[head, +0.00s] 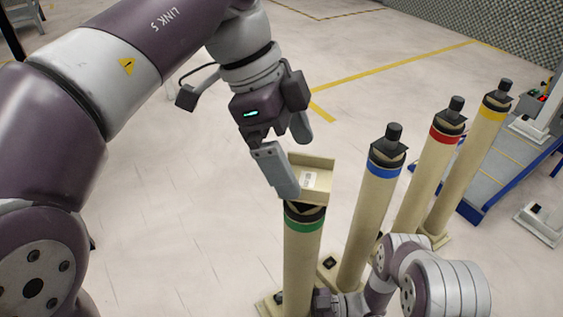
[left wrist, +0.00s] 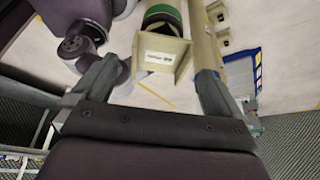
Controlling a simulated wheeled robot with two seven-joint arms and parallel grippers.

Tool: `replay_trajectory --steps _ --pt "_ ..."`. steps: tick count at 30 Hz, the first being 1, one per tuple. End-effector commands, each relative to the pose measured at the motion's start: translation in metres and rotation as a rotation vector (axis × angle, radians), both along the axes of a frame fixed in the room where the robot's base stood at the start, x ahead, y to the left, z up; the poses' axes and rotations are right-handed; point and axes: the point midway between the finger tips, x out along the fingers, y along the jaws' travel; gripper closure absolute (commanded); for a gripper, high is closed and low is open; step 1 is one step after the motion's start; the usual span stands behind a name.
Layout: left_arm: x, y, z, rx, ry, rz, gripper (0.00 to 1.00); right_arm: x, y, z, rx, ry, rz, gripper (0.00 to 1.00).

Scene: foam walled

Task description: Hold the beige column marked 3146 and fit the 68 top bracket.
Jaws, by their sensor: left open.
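The beige column (head: 302,246) with a green band stands at the front of a row. Its 3146 mark is not legible. A beige angled bracket (head: 325,166) with a white label sits at the column's black top; the label is too small to read. In the left wrist view the bracket (left wrist: 152,60) lies between my two spread fingers, with the green-banded column end (left wrist: 163,17) behind it. My left gripper (head: 296,165) is open, one finger close to the bracket's left side. My right gripper (head: 325,302) is low beside the column, its fingers hidden.
Similar beige columns with a blue band (head: 383,170), a red band (head: 444,135) and a yellow band (head: 494,104) stand to the right, close together. A blue-framed platform (head: 505,170) is at the far right.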

Motion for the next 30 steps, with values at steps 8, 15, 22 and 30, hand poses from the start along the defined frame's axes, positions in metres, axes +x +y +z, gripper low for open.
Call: replay_trajectory --steps 8,15,22,30 --pt "0.005 0.025 0.061 -0.001 -0.002 0.002 0.0 0.001 0.0 0.0 0.0 -0.001 -0.001 1.0" --pt "0.004 0.031 0.076 0.0 0.0 0.001 0.0 0.001 0.0 0.0 0.0 -0.001 -0.001 1.0" --pt "0.004 0.031 0.075 0.0 0.0 0.0 0.0 0.001 0.0 0.0 0.0 -0.001 -0.001 1.0" --pt "0.004 0.031 0.075 0.0 0.0 0.0 0.0 0.0 0.0 0.0 0.0 -0.001 -0.001 0.0"
